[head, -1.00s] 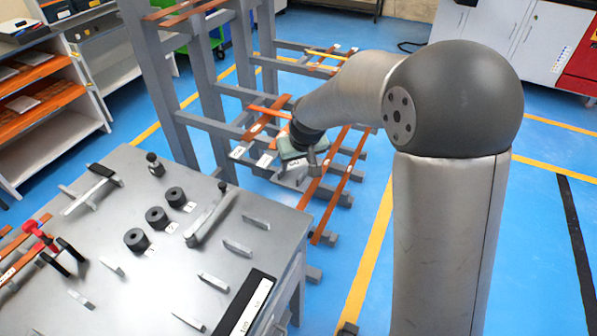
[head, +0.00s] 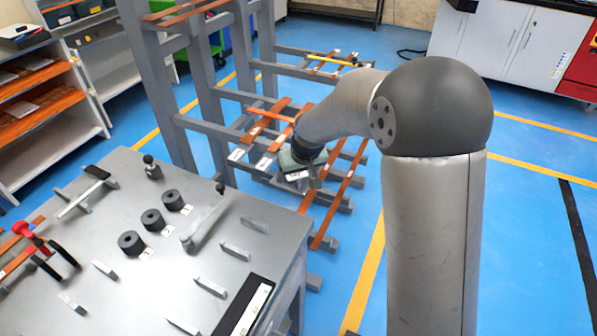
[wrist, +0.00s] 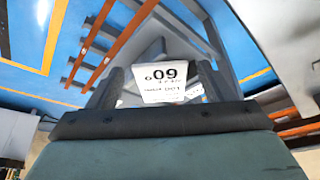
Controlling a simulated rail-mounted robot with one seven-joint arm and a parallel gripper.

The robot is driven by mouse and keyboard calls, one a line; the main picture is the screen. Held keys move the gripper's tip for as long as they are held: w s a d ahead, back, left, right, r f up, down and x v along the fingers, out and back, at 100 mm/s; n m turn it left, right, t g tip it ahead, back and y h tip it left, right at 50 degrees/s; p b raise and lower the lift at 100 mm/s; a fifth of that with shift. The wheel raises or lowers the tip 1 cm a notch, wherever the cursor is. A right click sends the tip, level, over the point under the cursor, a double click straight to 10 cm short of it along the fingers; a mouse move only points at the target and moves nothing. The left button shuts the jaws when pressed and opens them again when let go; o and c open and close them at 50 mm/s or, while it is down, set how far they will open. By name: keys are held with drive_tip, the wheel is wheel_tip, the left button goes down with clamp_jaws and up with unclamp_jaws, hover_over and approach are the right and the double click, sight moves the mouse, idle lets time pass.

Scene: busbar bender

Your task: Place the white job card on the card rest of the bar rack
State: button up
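The white job card (wrist: 163,80) shows in the wrist view with large black print reading "09". It sits between the two fingers of my gripper (wrist: 162,85), which appear closed on its sides. In the head view my gripper (head: 302,176) is over the right part of the grey bar rack (head: 205,122), at its lower arms, with a small white piece of the card (head: 293,175) showing. The fingertips are small and partly hidden there. I cannot make out the card rest clearly; I cannot tell whether the card touches the rack.
Copper bars (head: 338,205) lie across the rack arms near my gripper, some with white labels (head: 236,155). The grey bender table (head: 150,290) with black rollers (head: 151,219) and pegs stands in front left. Shelves (head: 45,120) are at the left. Blue floor at the right is open.

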drive_tip(key=p+v, duration=0.6)
drive_tip(key=v, duration=0.6)
drive_tip(key=s+d+m+g, duration=0.1)
drive_tip(key=s+d, duration=0.3)
drive_tip(key=s, duration=0.5)
drive_tip(key=s+d+r+m+g+h, duration=0.1)
drive_tip(key=s+d, duration=0.4)
drive_tip(key=s, duration=0.4)
drive_tip(key=s+d+m+g, duration=0.1)
drive_tip(key=s+d+m, duration=0.1)
drive_tip(key=s+d, duration=0.3)
drive_tip(key=s, duration=0.4)
drive_tip(key=shift+s+d+r+g+h, duration=0.2)
drive_tip(key=shift+s+g+h, duration=0.1)
drive_tip(key=shift+s, duration=0.05)
